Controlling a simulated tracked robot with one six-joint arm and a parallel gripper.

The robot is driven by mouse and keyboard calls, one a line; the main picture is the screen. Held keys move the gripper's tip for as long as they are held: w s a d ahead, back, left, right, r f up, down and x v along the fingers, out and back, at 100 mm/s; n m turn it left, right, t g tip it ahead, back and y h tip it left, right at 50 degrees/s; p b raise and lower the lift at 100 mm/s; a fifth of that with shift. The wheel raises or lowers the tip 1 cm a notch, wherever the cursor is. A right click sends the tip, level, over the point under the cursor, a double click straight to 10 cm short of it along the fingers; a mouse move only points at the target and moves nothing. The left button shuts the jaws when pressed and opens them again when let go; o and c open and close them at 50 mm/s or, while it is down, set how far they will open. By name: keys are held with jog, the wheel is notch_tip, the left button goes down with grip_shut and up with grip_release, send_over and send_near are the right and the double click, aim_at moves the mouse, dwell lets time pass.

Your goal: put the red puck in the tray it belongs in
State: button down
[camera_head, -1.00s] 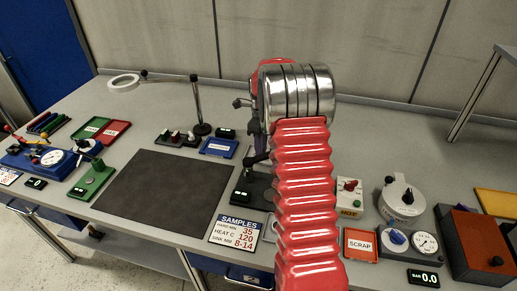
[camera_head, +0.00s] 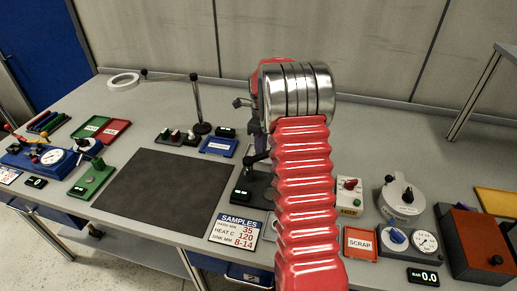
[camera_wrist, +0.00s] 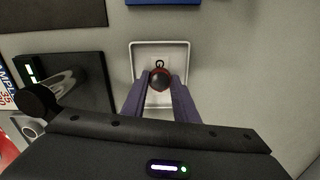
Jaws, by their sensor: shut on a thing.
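In the wrist view my gripper (camera_wrist: 159,84) is shut on a small, dark reddish round thing (camera_wrist: 160,78), which I take for the red puck.
A black device (camera_wrist: 70,78) stands left of the white tray.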

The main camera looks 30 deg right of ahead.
jog(key=c, duration=1.3)
grip_release()
jog(key=shift+c, duration=0.2)
jog(key=shift+o, duration=0.9)
jog(key=shift+r, duration=0.1)
jog(key=shift+o, duration=0.4)
jog(key=shift+r, duration=3.9)
